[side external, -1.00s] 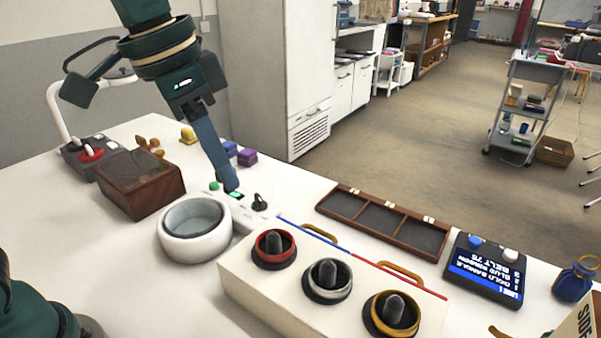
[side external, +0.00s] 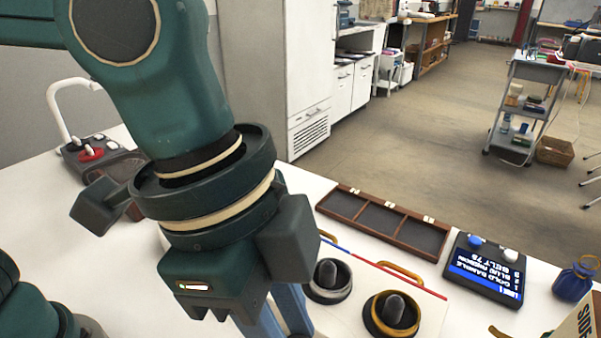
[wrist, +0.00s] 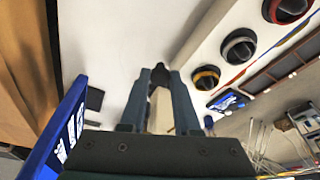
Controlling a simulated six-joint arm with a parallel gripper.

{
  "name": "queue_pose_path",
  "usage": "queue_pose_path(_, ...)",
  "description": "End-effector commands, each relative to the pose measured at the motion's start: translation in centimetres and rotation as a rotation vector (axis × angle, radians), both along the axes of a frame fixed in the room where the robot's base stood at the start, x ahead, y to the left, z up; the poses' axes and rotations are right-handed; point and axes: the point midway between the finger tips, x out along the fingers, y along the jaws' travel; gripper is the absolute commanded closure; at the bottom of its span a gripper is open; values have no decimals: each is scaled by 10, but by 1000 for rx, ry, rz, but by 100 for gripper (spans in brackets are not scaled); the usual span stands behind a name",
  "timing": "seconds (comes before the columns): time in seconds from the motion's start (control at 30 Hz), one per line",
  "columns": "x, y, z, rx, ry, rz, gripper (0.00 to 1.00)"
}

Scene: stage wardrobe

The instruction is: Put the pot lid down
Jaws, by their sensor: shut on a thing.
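My gripper (side external: 288,312) is low over the near side of the white table, with its blue fingers running down past the bottom edge of the side view. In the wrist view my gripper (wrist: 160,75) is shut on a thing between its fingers. A cream patch and a dark shape show there, but I cannot make out the pot lid clearly. Whether the held thing touches the table is hidden. The white round pot seen earlier is behind my arm in the side view.
The panel's silver-ringed knob (side external: 328,280) and gold-ringed knob (side external: 392,314) stand right of my gripper. A wooden tray (side external: 383,222), a blue display (side external: 486,270) and a blue pouch (side external: 576,282) lie beyond. In the wrist view, white table is clear ahead; a blue lettered panel (wrist: 62,128) is close left.

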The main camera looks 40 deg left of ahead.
Motion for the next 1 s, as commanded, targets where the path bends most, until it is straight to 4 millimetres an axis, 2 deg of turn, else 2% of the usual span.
queue_pose_path(0.03,-1,1,-12,7,5,0,100)
queue_pose_path(0.3,-1,2,-65,7,5,0,100)
queue_pose_path(1.0,-1,1,-155,5,4,2,100)
